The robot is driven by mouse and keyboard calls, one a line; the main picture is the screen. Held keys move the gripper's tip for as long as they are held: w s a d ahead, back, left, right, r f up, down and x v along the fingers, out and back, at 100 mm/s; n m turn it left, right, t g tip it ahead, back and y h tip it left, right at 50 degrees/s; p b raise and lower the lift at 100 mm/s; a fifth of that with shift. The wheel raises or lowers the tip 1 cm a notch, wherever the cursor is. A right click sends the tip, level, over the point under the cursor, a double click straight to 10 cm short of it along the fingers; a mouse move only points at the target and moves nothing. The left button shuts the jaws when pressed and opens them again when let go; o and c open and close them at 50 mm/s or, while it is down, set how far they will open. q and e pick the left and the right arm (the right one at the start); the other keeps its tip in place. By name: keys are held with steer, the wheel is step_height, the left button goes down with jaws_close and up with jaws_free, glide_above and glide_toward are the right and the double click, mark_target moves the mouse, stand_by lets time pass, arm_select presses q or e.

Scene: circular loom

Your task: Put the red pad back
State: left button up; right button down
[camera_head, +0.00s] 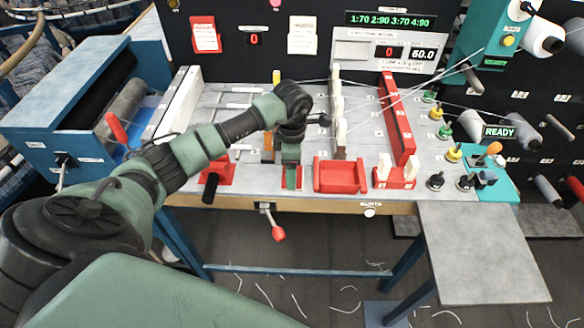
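My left arm reaches in from the left over the grey worktable, with its gripper (290,158) pointing down at the front edge. The gripper's fingers are small and partly hidden by the wrist, so I cannot tell whether they hold anything. Just below it is a small green piece with red edges (291,179). To its right is an open red tray (340,178), apparently empty. Further right is a red block with cream upright pieces (396,174). Left of the gripper is a flat red piece (220,172) with a black handle over it. I cannot tell which red piece is the pad. My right gripper is not in view.
A long red bar (396,120) and a row of cream posts with threads stand behind. Several coloured knobs (444,132) line the right side. A grey side shelf (482,255) juts forward at right. A red-tipped lever (278,234) hangs below the front edge.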

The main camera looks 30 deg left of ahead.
arm_select(q)
steer(key=shift+r, duration=0.2)
steer(key=shift+w+r, duration=0.1)
steer(key=shift+r, duration=0.25)
step_height(320, 180, up, 11)
steer(key=b, duration=0.4)
steer(key=shift+r, duration=0.1)
